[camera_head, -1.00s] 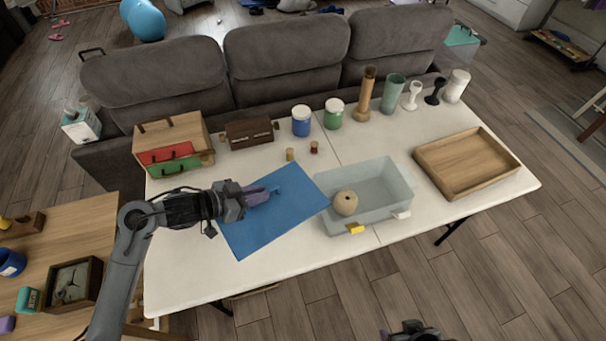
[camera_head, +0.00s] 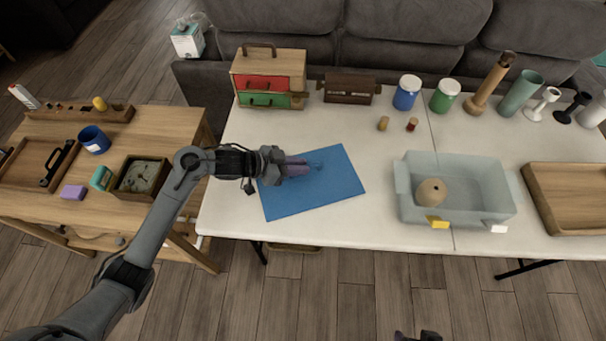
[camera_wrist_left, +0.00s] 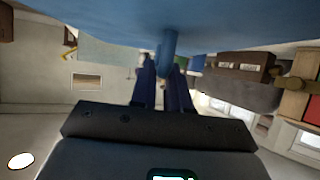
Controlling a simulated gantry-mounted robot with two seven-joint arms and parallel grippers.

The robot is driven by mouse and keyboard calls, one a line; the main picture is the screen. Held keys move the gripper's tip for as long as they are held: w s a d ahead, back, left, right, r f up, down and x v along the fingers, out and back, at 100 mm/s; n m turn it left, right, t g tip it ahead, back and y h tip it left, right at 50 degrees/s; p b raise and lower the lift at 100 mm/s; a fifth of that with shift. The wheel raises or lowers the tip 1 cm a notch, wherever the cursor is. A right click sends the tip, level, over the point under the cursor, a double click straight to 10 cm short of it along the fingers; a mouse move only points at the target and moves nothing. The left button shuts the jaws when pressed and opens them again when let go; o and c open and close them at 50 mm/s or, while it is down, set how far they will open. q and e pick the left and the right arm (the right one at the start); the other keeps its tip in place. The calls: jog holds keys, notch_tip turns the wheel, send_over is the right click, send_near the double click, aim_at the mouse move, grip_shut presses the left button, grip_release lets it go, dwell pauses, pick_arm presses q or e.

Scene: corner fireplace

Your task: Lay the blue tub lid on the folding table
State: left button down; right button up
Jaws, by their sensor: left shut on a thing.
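The blue tub lid (camera_head: 300,200) is a flat blue rectangle over the left half of the white folding table (camera_head: 320,231). My left gripper (camera_head: 310,168) comes in from the left, above the lid, and is shut on the lid's blue knob. The left wrist view shows this knob (camera_wrist_left: 169,45) between the two fingers, with the lid's broad face (camera_wrist_left: 220,18) across the top. I cannot tell whether the lid touches the tabletop. Part of my right gripper (camera_head: 418,336) shows at the bottom edge; its fingers are hidden.
A clear tub (camera_head: 480,190) holding a round tan object (camera_head: 431,192) stands right of the lid, with bare table between. A wooden tray (camera_head: 570,200) lies farther right. A drawer box (camera_head: 270,62), jars and vases line the back. A wooden side table (camera_head: 175,125) stands left.

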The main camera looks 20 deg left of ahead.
pick_arm(q)
jog(key=shift+f+b, duration=0.9)
jog(key=shift+f, duration=1.7)
jog(key=shift+f, duration=0.1)
jog(key=c, duration=1.1)
grip_release()
